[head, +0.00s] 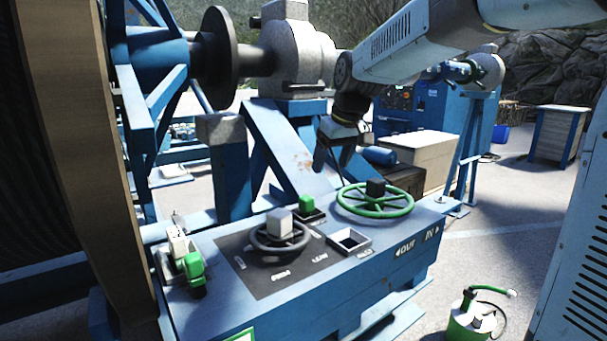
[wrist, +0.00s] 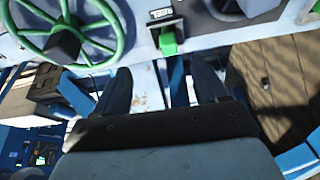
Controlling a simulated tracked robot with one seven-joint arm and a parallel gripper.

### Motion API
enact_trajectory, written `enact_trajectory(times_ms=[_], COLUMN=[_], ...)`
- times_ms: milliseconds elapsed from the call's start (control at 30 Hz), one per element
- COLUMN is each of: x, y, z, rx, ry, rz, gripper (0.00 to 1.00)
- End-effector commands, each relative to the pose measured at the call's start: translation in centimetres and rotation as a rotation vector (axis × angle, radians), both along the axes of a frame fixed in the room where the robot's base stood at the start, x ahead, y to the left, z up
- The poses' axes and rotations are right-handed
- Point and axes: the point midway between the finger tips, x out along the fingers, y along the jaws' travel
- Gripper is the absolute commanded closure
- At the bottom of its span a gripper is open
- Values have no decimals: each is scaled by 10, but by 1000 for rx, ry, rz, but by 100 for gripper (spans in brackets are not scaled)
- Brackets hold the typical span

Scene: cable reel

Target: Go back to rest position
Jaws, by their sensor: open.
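My gripper (head: 332,162) is open and empty. In the head view it hangs above the far side of the blue control console (head: 390,290), fingers pointing down, apart from the controls. The wrist view shows its two dark fingers (wrist: 161,78) spread, with nothing between them. The green handwheel (head: 374,200) lies to its right and below; it also shows in the wrist view (wrist: 117,30). A green-handled lever (head: 306,203) stands below the gripper and shows ahead of the fingers in the wrist view (wrist: 168,42).
A dark handwheel (head: 280,236) and another green lever (head: 193,265) stand on the console. A large cable reel (head: 70,130) fills the left. Blue frame beams (head: 290,150) rise behind the console. A green can (head: 470,322) stands on the floor at right; open floor lies beyond.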

Motion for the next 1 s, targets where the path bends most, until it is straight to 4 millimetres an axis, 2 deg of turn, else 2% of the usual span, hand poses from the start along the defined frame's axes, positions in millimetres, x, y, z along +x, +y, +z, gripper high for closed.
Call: enact_trajectory(times_ms=[100,267,500,800,1000], x=[-35,-82,-152,-232,-259], y=[-28,-61,-102,-138,-149], z=[7,7,-4,-34,-50], rx=[1,3,10,26,33], ry=[-14,-28,-50,-77,-87], rz=[-68,-160,-296,-456,-514], gripper=[28,28,28,28,28])
